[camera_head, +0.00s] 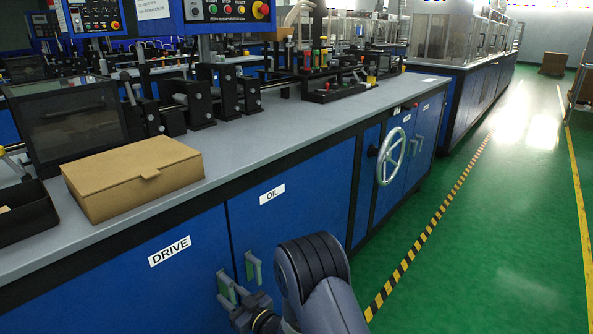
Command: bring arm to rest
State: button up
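My arm comes up from the bottom of the head view, with a thick dark grey joint, and bends down to the left. The dark end of my arm, with my gripper (243,306), is low in front of the blue cabinet doors. It is beside or in front of the left door handle (226,287); I cannot tell whether it touches it. The right door handle (253,268) is just above it. The fingertips are not clear, and I see nothing held.
The blue bench has doors marked DRIVE (169,251) and OIL (272,194), both looking shut. A cardboard box (135,174) and a black tray (24,212) sit on the grey top. A handwheel (390,157) sticks out further right. The green floor (500,230) to the right is clear.

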jog(key=shift+a+r+p, duration=0.15)
jog(key=shift+a+p, duration=0.05)
jog(key=shift+p, duration=0.5)
jog(key=shift+s+a+m+p, duration=0.1)
jog(key=shift+s+m+p, duration=0.15)
jog(key=shift+m+p, duration=0.35)
jog(key=shift+f+b, duration=0.2)
jog(key=shift+b, duration=0.25)
